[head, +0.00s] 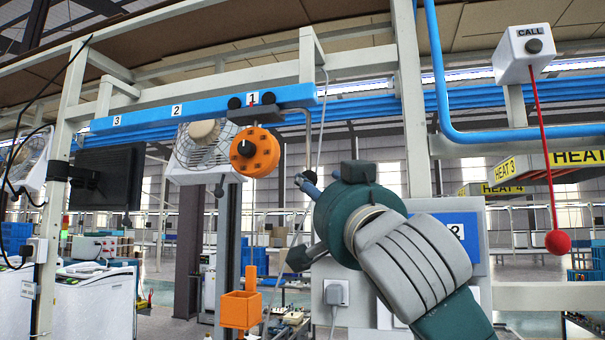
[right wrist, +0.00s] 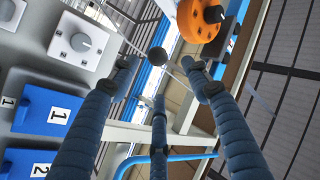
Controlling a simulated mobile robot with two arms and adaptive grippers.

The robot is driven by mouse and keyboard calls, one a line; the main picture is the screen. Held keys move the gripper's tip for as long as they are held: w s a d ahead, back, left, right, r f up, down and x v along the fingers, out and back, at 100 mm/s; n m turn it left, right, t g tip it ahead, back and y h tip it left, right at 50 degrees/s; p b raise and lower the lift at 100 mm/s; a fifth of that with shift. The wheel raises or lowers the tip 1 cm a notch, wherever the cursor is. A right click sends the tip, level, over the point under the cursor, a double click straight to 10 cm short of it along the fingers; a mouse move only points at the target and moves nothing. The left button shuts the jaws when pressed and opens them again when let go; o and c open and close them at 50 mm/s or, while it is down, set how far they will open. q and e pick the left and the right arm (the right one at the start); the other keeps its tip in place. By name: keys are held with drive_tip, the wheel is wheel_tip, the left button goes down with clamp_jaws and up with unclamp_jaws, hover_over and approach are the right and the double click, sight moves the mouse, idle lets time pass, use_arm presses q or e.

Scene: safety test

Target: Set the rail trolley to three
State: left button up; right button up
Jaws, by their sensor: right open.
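The blue rail (head: 215,109) runs overhead with white labels 3, 2 and 1 from left to right. The trolley (head: 253,108) sits on it with dark wheels, its red pointer at label 1. A round orange unit (head: 254,152) hangs under the trolley; it also shows in the right wrist view (right wrist: 203,18). A grey rod (head: 308,135) hangs from the trolley's right end. My right gripper (head: 301,217) is open, below and right of the orange unit. In the right wrist view, a black ball (right wrist: 158,57) appears between its spread fingers (right wrist: 160,75); contact cannot be told. My left gripper is out of view.
An orange holder (head: 240,309) hangs below the orange unit. A fan (head: 205,153) and a dark screen (head: 105,178) are behind the rail. A CALL box (head: 525,55) with a red pull ball (head: 557,242) hangs at right. A white post (head: 410,100) stands behind my right arm.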

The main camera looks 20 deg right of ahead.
sight(312, 179)
drive_tip(key=p+x, duration=0.2)
drive_tip(key=x, duration=0.2)
drive_tip(key=p+x, duration=0.3)
drive_tip(key=x, duration=0.2)
drive_tip(key=shift+d+r+p, duration=0.1)
drive_tip(key=shift+d+p, duration=0.15)
drive_tip(key=shift+p, duration=0.05)
drive_tip(key=shift+w+r+p, duration=0.1)
drive_tip(key=shift+w+p, duration=0.25)
drive_tip(key=shift+w, duration=0.3)
drive_tip(key=shift+c, duration=0.5)
clamp_jaws()
